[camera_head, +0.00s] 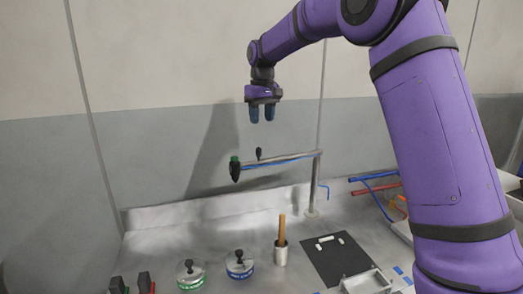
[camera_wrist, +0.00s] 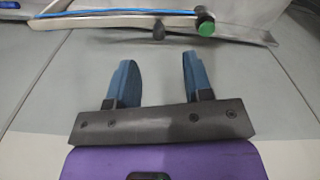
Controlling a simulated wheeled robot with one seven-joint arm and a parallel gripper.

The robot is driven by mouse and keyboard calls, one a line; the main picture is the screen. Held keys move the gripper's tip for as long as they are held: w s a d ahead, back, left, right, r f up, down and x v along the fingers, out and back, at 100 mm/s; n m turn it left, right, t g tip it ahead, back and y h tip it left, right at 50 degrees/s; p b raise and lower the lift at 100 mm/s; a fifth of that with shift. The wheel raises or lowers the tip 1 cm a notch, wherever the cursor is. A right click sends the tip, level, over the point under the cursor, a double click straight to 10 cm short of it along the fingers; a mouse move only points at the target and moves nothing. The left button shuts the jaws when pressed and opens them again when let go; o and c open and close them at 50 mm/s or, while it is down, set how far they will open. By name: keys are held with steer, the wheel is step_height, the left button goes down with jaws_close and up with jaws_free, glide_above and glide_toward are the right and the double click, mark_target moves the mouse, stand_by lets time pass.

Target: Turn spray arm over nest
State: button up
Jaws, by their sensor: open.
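The spray arm (camera_head: 285,159) is a grey bar with a blue line along it, reaching left from an upright post (camera_head: 314,185). A dark nozzle with a green top (camera_head: 235,168) is at its left end. A small black knob (camera_head: 258,153) stands up from the bar near that end. My gripper (camera_head: 262,114) is open and empty, above the knob and apart from it. In the wrist view, the bar (camera_wrist: 110,22), knob (camera_wrist: 158,32) and green cap (camera_wrist: 205,24) lie beyond my open fingers (camera_wrist: 158,72). I cannot tell which thing is the nest.
A dark mat (camera_head: 335,265) with small white pieces lies right of a cup (camera_head: 281,254) holding a wooden handle. A green-ringed jar (camera_head: 190,280) and a blue-ringed jar (camera_head: 239,268) stand left. Blue and red pipes (camera_head: 375,188) are at right. The wall is close behind.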

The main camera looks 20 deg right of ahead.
mark_target(259, 161)
steer(key=w+f, duration=0.2)
steer(key=w, duration=0.1)
steer(key=shift+a+f, duration=0.1)
step_height(259, 161, down, 11)
steer(key=shift+r, duration=0.15)
stand_by(0.4)
jaws_close()
